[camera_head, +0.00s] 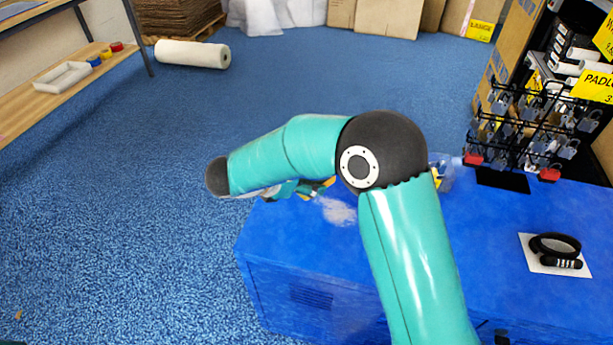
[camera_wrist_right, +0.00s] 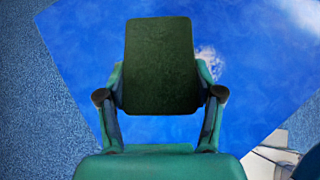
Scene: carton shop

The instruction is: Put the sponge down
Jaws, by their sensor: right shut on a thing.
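The sponge (camera_wrist_right: 160,65) shows in the right wrist view as an upright rectangle with its dark green face toward the camera. My right gripper (camera_wrist_right: 160,95) is shut on it, one finger at each side of its lower part. The blue cabinet top (camera_wrist_right: 95,45) lies beyond the sponge; I cannot tell the gap between them. In the head view my right gripper (camera_head: 303,190) is mostly hidden by my arm, over the left end of the cabinet top (camera_head: 290,235). Small yellow bits beside it may be the sponge's edge. My left gripper is not in view.
A whitish smear (camera_head: 338,211) marks the cabinet top near the gripper. A clear object (camera_head: 445,170) stands partly behind my arm. A padlock rack (camera_head: 530,130) and a white card with a black ring (camera_head: 555,246) are at the right. Blue floor lies left.

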